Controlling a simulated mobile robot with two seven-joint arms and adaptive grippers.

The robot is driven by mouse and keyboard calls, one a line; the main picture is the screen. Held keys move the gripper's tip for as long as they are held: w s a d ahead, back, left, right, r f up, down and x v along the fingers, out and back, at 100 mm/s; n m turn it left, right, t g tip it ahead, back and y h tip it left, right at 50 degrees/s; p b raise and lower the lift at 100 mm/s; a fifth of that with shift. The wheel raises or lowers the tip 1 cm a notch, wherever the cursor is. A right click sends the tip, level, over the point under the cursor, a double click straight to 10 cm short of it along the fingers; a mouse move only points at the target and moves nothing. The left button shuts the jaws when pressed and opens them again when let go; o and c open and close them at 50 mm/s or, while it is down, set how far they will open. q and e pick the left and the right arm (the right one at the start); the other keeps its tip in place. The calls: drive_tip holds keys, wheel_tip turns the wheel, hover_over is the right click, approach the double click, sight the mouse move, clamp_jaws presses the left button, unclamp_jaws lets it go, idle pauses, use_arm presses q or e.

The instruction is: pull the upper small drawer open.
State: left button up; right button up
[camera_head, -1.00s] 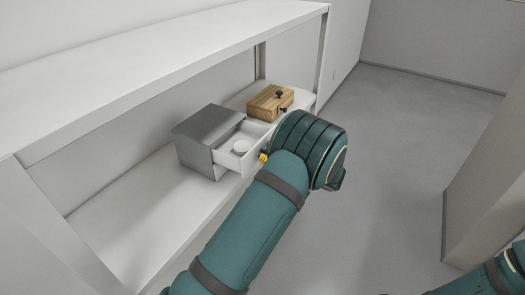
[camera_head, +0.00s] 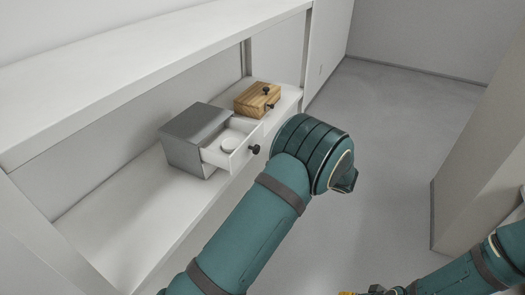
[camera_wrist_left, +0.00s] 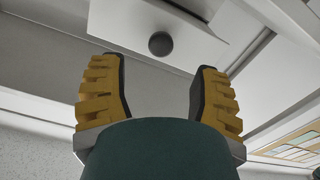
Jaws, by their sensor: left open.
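A small wooden box (camera_head: 244,105) with two dark knobs, an upper one (camera_head: 266,90) and a lower one (camera_head: 271,106), stands on the shelf. I see no open gap in its front. Beside it, a grey box (camera_head: 187,140) has its white drawer (camera_head: 213,158) pulled out, with a dark knob (camera_head: 254,149). In the left wrist view, my left gripper (camera_wrist_left: 158,70) is open and empty, with a dark round knob (camera_wrist_left: 159,43) on a white panel beyond its fingertips. My arm hides this gripper in the head view. My right gripper (camera_head: 368,292) barely shows at the bottom edge.
The white shelf (camera_head: 115,215) is bare to the left of the grey box, and an upper board (camera_head: 130,65) runs above. A pale panel (camera_head: 475,170) stands at the right. The grey floor between is clear.

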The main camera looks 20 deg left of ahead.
use_arm(q)
drive_tip(key=d, duration=0.5)
drive_tip(key=shift+s+d, duration=0.2)
drive_tip(key=shift+a, duration=0.1)
drive_tip(key=w+a+f+m+t+h+b, duration=0.1)
drive_tip(key=a+f+m+t+h, duration=0.3)
drive_tip(key=f, duration=0.4)
drive_tip(key=w+a+f+m+t+h+b, duration=0.1)
drive_tip(key=a+f+m+t+h, duration=0.1)
drive_tip(key=f+m+t+h, duration=0.5)
drive_tip(key=s+d+f+m+g+h+b, duration=0.25)
drive_tip(key=s+d+f+g+h, duration=0.25)
drive_tip(key=s+f, duration=0.5)
drive_tip(key=s+d+f+m+g+h, duration=0.1)
drive_tip(key=s+d+m+g+h, duration=0.1)
drive_tip(key=s, duration=0.6)
drive_tip(key=s+d+f+m+g+h, duration=0.2)
drive_tip(key=s+d+m+g+h, duration=0.1)
drive_tip(key=s, duration=0.5)
drive_tip(key=shift+d+f+h, duration=0.25)
drive_tip(key=shift+d+h, duration=0.25)
drive_tip(key=shift+d, duration=0.1)
